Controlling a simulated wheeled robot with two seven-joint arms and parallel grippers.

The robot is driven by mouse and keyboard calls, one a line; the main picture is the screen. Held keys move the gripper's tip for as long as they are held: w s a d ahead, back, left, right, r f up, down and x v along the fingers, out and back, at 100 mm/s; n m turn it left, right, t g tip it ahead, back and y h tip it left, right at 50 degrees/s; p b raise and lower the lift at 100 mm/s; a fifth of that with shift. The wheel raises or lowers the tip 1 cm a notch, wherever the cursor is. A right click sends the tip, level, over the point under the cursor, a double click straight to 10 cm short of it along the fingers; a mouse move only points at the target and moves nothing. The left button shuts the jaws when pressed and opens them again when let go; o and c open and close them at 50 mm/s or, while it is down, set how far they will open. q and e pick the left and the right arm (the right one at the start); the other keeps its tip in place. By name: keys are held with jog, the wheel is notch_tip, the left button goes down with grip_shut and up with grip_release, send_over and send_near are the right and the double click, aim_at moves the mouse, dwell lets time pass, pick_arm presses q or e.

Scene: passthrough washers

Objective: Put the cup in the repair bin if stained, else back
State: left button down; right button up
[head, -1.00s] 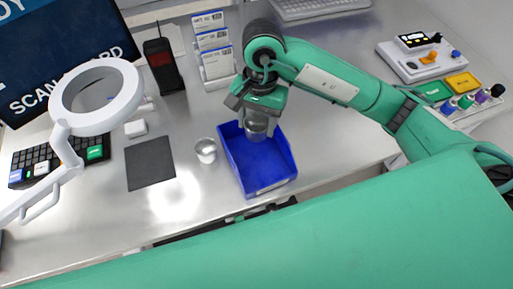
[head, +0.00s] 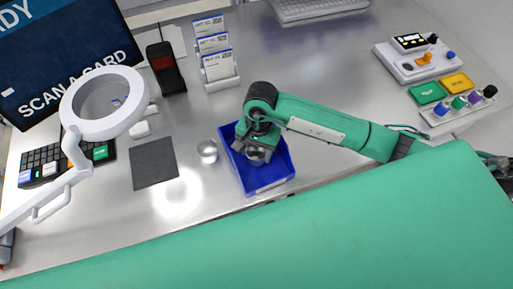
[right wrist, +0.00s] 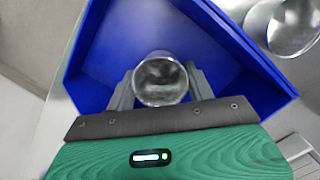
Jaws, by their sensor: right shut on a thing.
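I cannot tell whether the cup touches the bin floor. The cup's inside looks grey and mottled; I cannot tell whether it is stained. My left gripper is not in view.
A dark mat (head: 154,164) lies left of the second cup. A white ring magnifier (head: 103,133) stands at the left by a keyboard (head: 48,160). A card rack (head: 218,66) and a dark card reader (head: 166,68) are behind.

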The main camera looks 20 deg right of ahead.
aim_at(258, 153)
jog(key=shift+f, duration=0.15)
jog(key=o, duration=1)
jog(key=shift+o, duration=0.2)
jog(key=shift+w+r, duration=0.1)
jog(key=shift+r, duration=0.2)
notch_tip(258, 153, up, 12)
jog(key=w+d+b, duration=0.1)
jog(key=b, duration=0.3)
jog(key=shift+w+f+b, duration=0.15)
jog(key=shift+b, duration=0.15)
